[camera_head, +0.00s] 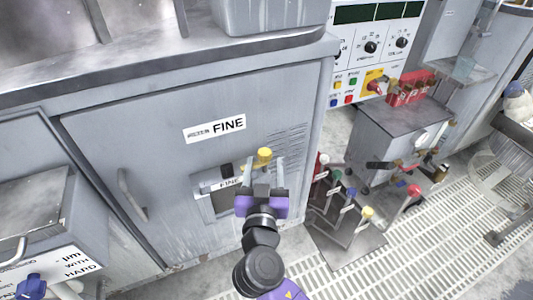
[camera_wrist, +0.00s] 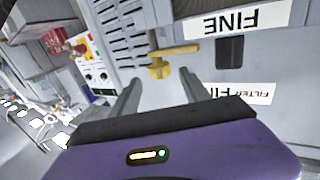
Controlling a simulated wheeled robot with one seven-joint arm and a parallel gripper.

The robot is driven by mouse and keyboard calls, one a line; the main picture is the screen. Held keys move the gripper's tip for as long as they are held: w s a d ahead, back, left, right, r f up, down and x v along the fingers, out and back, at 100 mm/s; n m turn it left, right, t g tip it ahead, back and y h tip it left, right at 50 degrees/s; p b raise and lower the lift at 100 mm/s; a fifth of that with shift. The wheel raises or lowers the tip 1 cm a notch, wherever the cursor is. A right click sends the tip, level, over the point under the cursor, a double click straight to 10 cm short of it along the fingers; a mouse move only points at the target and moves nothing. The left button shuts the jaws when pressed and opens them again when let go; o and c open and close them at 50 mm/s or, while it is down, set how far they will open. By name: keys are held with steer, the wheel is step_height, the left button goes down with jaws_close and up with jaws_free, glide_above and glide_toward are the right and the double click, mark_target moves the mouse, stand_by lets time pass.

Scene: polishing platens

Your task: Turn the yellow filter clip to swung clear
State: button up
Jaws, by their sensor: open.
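The yellow filter clip (camera_head: 264,154) is mounted on the grey cabinet door, beside a small panel with a FINE label. In the wrist view the clip (camera_wrist: 160,69) shows a yellow knob with a bar reaching right, below the large FINE label in that view. My gripper (camera_head: 264,168) is open, with its two fingers pointing at the door. In the wrist view the fingers (camera_wrist: 160,88) stand apart on either side of the clip, which lies just beyond their tips. I see no contact between the fingers and the clip.
The grey cabinet door (camera_head: 185,85) has a bar handle (camera_head: 132,195) at its left. A rack of coloured-knob levers (camera_head: 345,215) stands on the floor close to my gripper's right. A grey box with red items (camera_head: 400,125) is farther right. Floor grating (camera_head: 420,250) is open at lower right.

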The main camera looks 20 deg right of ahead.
mark_target(265, 158)
steer(key=shift+x, duration=2.55)
jaws_close()
